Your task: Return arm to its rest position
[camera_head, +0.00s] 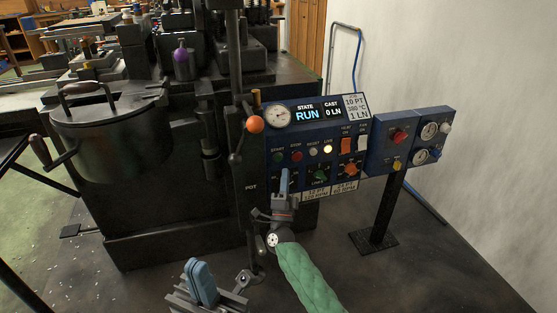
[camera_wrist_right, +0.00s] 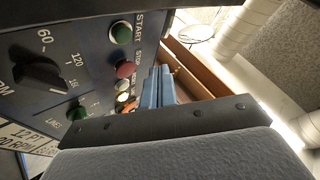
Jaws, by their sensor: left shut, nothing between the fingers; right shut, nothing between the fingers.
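My right gripper (camera_head: 284,180), with blue fingers, is shut and empty in front of the lower left part of the blue control panel (camera_head: 262,140). Its shut fingers also show in the right wrist view (camera_wrist_right: 158,87), beside the panel face. I cannot tell whether they touch it. My right arm (camera_head: 308,275) has a green quilted sleeve and comes up from the bottom. My left gripper (camera_head: 203,280) is shut and empty, low at the bottom centre, in front of the machine. The panel display (camera_head: 308,114) reads STATE RUN and CAST 0 LN.
The green start button (camera_wrist_right: 121,33) and red stop button (camera_wrist_right: 125,69) are close to my right fingers. A lever with an orange knob (camera_head: 254,124) stands left of the panel. A lidded dark pot (camera_head: 112,140) is at left. A side box (camera_head: 393,145) stands on a post. Floor at lower right is clear.

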